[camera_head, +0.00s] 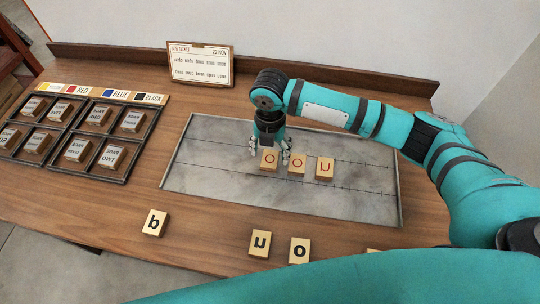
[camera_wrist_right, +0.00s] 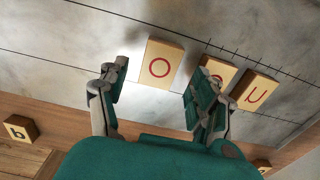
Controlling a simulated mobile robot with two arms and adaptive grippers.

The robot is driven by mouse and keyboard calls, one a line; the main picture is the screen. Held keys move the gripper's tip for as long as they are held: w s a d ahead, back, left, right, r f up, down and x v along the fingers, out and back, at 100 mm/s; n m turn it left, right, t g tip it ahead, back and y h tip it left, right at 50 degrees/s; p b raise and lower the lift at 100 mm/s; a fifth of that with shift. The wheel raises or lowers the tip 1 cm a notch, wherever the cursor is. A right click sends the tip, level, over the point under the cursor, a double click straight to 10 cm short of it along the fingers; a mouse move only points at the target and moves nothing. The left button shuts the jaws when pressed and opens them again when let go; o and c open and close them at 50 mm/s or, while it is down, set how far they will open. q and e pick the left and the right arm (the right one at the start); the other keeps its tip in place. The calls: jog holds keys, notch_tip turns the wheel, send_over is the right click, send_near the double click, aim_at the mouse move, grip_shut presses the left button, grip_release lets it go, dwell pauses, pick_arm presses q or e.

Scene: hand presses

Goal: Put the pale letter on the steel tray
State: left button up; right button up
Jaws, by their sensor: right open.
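The steel tray (camera_head: 210,160) is a broad grey plate with a thin rim and ruled lines, in the middle of the table. Three blocks with red letters lie on it in a row: a left "o" (camera_head: 269,159), a middle "o" (camera_head: 297,162) and a "u" (camera_head: 325,167). My right gripper (camera_head: 270,147) is open at the left "o". In the right wrist view the fingers (camera_wrist_right: 153,85) are apart, with this pale-faced "o" block (camera_wrist_right: 162,62) between and just beyond their tips; contact is not clear. The right finger partly hides the middle "o". My left gripper is not in view.
Black-letter blocks "b" (camera_head: 155,222), "u" (camera_head: 260,243) and "o" (camera_head: 299,250) lie on the table in front of the tray. A divided type case (camera_head: 85,117) stands left. A ticket board (camera_head: 201,65) stands behind. The tray's right part is clear.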

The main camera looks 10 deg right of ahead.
aim_at(270, 159)
notch_tip(270, 159, up, 9)
dwell(0.3)
